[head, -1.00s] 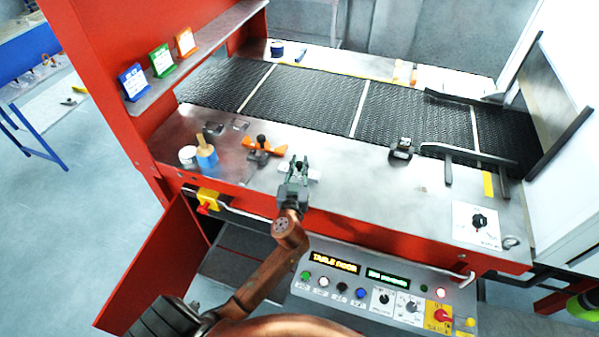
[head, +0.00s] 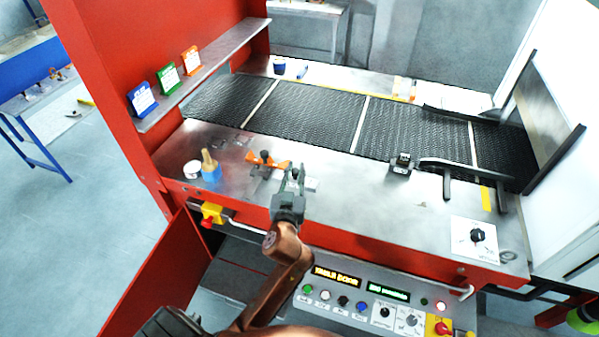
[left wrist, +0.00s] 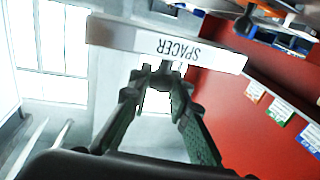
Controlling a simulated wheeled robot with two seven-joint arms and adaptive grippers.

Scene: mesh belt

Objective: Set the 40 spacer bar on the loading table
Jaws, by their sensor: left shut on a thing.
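My left gripper (head: 292,178) is shut on a white spacer bar (head: 311,184) over the front part of the grey metal loading table (head: 355,197). In the left wrist view the bar (left wrist: 120,35) lies across the fingertips (left wrist: 162,75), and the word SPACER reads upside down. No number can be read on it. In the head view the fingers hide part of the bar, and I cannot tell whether it touches the table.
A black knob clamp with an orange piece (head: 270,162) stands just left of the gripper. A blue brush pot (head: 210,170) and white jar (head: 192,170) are farther left. A black block (head: 401,163) is at right. The black mesh belt (head: 310,114) runs behind; the table's middle is clear.

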